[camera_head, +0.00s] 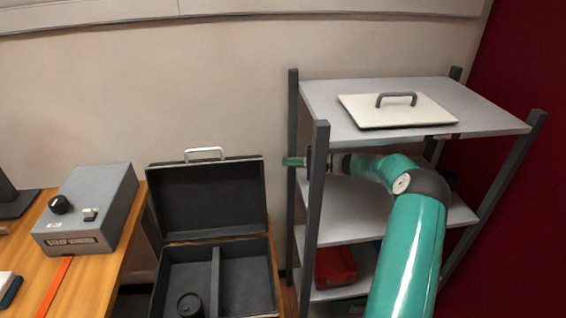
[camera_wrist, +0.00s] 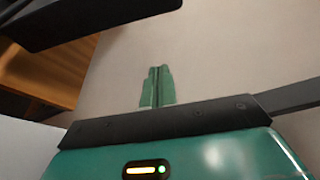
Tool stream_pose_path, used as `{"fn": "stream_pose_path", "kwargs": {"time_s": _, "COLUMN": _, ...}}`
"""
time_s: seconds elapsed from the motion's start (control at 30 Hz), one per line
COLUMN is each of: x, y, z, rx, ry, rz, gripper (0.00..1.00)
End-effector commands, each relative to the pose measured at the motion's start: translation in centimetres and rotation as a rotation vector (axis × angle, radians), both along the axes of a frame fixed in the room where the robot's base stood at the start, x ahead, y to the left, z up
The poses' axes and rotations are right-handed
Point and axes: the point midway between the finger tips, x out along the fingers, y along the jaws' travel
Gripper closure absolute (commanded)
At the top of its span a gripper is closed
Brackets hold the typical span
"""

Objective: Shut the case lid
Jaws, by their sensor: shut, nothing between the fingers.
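The black case (camera_head: 247,272) stands open, its lid (camera_head: 208,198) raised roughly upright at the back with a silver handle (camera_head: 205,153) on its top edge. A divider splits the case's inside, and a dark round object (camera_head: 189,305) sits in the left compartment. My gripper (camera_head: 290,162) shows its green fingertips just right of the lid's upper right corner, apart from it, beside the rack post. In the wrist view my gripper (camera_wrist: 158,75) has its two green fingers together and empty. A black edge at that view's upper left looks like the lid (camera_wrist: 90,18).
A grey shelf rack (camera_head: 318,215) stands at the right; my arm reaches through it below the top shelf, which bears a white handled panel (camera_head: 400,112). A red bin (camera_head: 335,267) sits lower. A grey control box (camera_head: 88,210) stands on the wooden table (camera_head: 95,270) at the left.

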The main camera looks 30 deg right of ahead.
Motion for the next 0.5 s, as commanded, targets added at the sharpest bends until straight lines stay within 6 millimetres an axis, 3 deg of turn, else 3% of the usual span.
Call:
{"fn": "stream_pose_path", "kwargs": {"time_s": 0.43, "x": 5.1, "y": 7.3, "z": -0.7, "rx": 0.002, "ry": 0.0, "rz": 0.004, "gripper": 1.0}}
{"fn": "stream_pose_path", "kwargs": {"time_s": 0.5, "x": 3.8, "y": 7.1, "z": -0.3, "rx": 0.0, "ry": 0.001, "rz": -0.001, "gripper": 1.0}}
